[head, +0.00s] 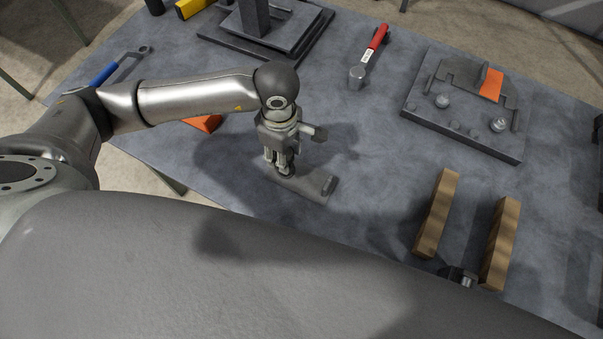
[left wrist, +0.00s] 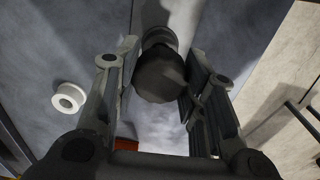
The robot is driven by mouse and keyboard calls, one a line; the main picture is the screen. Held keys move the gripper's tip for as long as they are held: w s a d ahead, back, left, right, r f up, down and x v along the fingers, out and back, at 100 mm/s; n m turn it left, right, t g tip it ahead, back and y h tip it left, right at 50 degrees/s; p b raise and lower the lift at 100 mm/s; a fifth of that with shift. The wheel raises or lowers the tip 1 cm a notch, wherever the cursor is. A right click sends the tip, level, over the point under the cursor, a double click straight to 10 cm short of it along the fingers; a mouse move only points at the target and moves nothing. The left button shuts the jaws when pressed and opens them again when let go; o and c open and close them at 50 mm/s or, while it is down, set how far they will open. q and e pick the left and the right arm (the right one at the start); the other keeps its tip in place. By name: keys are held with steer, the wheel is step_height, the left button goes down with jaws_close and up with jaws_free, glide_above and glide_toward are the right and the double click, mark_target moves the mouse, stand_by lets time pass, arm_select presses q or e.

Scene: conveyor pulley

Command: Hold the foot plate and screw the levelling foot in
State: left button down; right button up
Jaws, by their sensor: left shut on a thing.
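My left gripper (head: 284,165) points down over the table in the head view, its fingers shut on a dark rounded piece that looks like the levelling foot (head: 287,171). In the left wrist view, the dark round end of the foot (left wrist: 160,75) shows between the two fingers. A flat grey plate with a raised bar at one end, apparently the foot plate (head: 312,189), lies on the table just below and right of the fingers. The gripper hides part of it. I cannot tell whether the foot touches the plate. I do not see my right gripper.
Two wooden blocks (head: 437,215) (head: 500,243) stand at right, with a partly hidden dark metal part (head: 458,275) between them. The table middle is clear.

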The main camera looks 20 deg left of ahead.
stand_by(0.3)
arm_select(q)
steer(key=c, duration=0.8)
jaws_free()
steer(key=shift+f, duration=0.1)
steer(key=shift+r, duration=2.5)
